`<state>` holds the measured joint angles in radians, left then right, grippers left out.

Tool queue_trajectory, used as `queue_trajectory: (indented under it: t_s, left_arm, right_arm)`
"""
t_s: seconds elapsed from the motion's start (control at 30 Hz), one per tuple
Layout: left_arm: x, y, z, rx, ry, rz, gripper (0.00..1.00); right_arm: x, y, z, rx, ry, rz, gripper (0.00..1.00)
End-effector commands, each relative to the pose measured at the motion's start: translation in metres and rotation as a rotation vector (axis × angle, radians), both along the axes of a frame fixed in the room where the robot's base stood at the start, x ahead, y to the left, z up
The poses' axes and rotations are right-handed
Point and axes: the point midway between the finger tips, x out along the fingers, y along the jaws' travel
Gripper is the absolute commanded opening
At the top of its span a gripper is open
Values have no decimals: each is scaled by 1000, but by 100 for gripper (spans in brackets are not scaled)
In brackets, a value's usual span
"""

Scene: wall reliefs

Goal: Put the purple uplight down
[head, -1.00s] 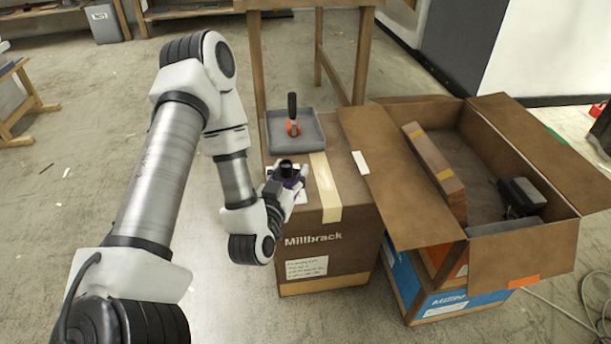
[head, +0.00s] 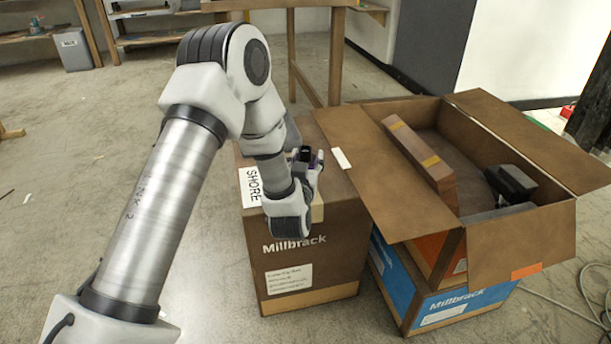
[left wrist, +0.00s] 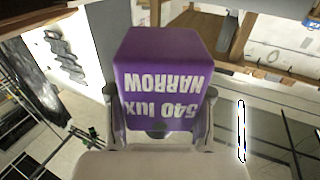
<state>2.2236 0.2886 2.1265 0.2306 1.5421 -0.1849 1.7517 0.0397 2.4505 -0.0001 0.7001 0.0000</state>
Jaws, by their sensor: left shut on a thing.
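The purple uplight (left wrist: 160,80) fills the middle of the left wrist view, with "540 lux NARROW" reading upside down on its face. My left gripper (left wrist: 160,118) is shut on it, one finger on each side. In the head view the left gripper (head: 312,176) is over the top of the closed brown Millbrack box (head: 310,262), and only a small dark and purple part of the uplight shows there. I cannot tell whether the uplight touches the box. A white label reading "SHORE" (head: 252,186) lies on the box top, left of the gripper. My right gripper is out of view.
An open brown carton (head: 385,195) stands on a blue box (head: 440,305) to the right, its flap reaching near the Millbrack box. A long brown box (head: 420,155) and a dark object (head: 512,183) are inside. A wooden table stands behind. My arm hides part of the box top.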

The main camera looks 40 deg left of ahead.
Motion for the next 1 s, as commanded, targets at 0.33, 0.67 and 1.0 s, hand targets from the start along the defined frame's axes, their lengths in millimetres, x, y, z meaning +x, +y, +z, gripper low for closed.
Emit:
queue_trajectory:
  t_s: [0.33, 0.67, 1.0]
  left_arm:
    - [-2, 1, -30, -1, 5, 1, 10]
    - [-2, 1, -34, -1, 6, 1, 76]
    - [-13, -5, -28, 0, 10, 0, 76]
  right_arm:
    - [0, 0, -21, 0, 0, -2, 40]
    - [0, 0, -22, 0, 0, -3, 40]
    - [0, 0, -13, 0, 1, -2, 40]
